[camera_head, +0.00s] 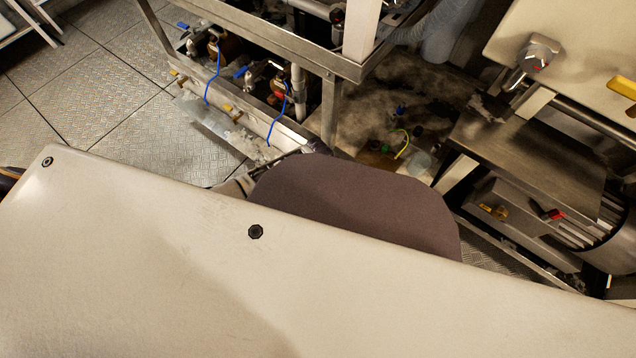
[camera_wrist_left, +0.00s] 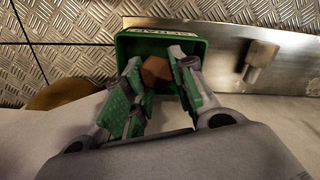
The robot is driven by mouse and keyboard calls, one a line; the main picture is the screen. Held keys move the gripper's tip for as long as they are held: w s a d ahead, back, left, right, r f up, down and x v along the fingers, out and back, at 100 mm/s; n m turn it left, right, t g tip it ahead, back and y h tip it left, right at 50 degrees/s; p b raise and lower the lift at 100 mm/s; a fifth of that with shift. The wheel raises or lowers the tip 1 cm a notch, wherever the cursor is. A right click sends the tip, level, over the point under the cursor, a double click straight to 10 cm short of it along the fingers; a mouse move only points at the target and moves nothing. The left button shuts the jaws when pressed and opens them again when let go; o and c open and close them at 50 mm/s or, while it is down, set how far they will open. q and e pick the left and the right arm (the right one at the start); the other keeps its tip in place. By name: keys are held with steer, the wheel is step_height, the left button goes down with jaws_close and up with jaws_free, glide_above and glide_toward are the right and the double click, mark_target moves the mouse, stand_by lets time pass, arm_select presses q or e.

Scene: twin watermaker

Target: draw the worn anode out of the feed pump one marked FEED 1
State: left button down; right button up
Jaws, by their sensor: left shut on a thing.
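In the left wrist view my left gripper (camera_wrist_left: 158,78), with green finger pads, is shut on a brown hexagonal piece (camera_wrist_left: 156,70). The piece is seen end-on, so its length is hidden and I cannot tell for sure that it is the worn anode. It is over or inside the mouth of a green bin (camera_wrist_left: 196,46), whose rim label appears to read SCRAP upside down. In the head view that gripper is hidden behind pale and grey-brown parts in front. No FEED 1 marking is readable; pump fittings (camera_head: 270,85) with blue wires sit in the steel frame. My right gripper is not in view.
A metal plate (camera_wrist_left: 290,65) with a grey cylindrical fitting (camera_wrist_left: 262,56) lies beside the bin. Steel frame rails (camera_head: 265,40) and a motor (camera_head: 585,215) under a steel shelf crowd the right. Tread-plate floor (camera_head: 85,85) is clear at the upper left.

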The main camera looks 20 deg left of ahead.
arm_select(q)
steer(key=shift+f, duration=0.6)
stand_by(0.7)
steer(key=c, duration=1.1)
jaws_free()
steer(key=shift+r, duration=6)
steer(key=shift+s+a, duration=0.1)
